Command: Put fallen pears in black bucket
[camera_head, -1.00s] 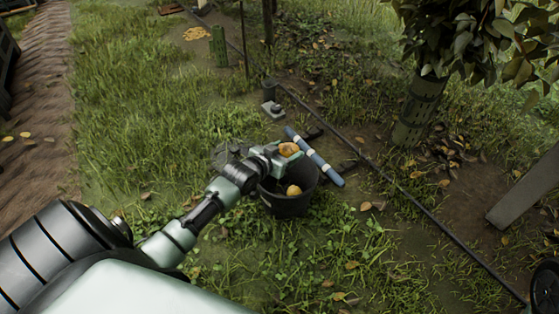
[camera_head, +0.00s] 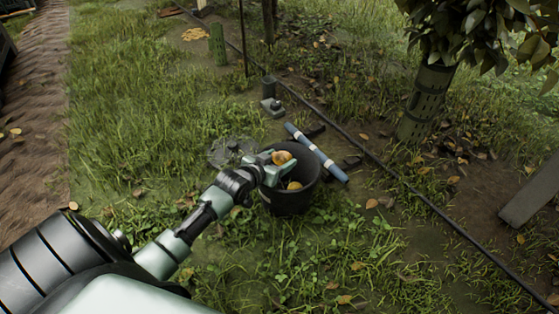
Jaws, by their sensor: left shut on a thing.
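The black bucket (camera_head: 290,204) stands upright on the grass near the middle of the camera_head view. One yellow-orange pear (camera_head: 294,186) lies inside it, partly hidden by the bucket's wall and my gripper. My left gripper (camera_head: 281,161) is over the bucket's opening, at its back left part. It is shut on another yellow-orange pear (camera_head: 282,157), which is at about the rim's height in the picture. My right gripper is not in view.
A blue and white tube (camera_head: 318,153) lies just behind and right of the bucket. A dark hose (camera_head: 400,187) runs diagonally across the ground. A tree trunk (camera_head: 425,102) stands at the right. A grey block (camera_head: 272,107) sits behind the bucket. Grass in front is open.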

